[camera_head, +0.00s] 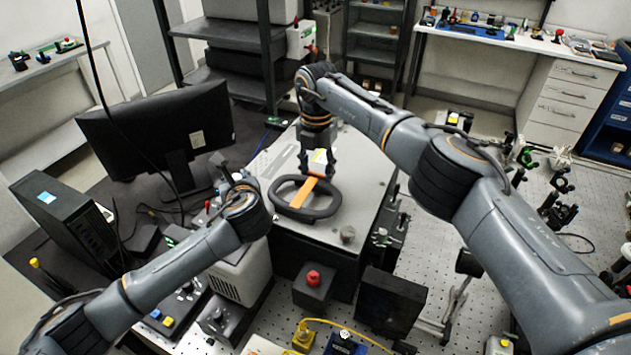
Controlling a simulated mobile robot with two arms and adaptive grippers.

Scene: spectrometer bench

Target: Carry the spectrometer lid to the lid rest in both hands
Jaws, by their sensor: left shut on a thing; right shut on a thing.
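The spectrometer lid (329,205) looks like a dark oval rim with an orange strip across it. It is over the grey top (350,215) of a dark box; a small gap below it cannot be told. My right gripper (318,175) points down and is shut at the lid's far edge, by the strip's far end. My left gripper (250,195) is at the lid's left side; its fingers are mostly hidden behind its wrist, but it is shut on the lid. I cannot clearly make out a separate lid rest.
A monitor (155,125) and a black computer case (65,220) stand at the left. A red button box (314,284) and a black block (391,300) stand in front. Optics posts (555,195) crowd the perforated bench at the right.

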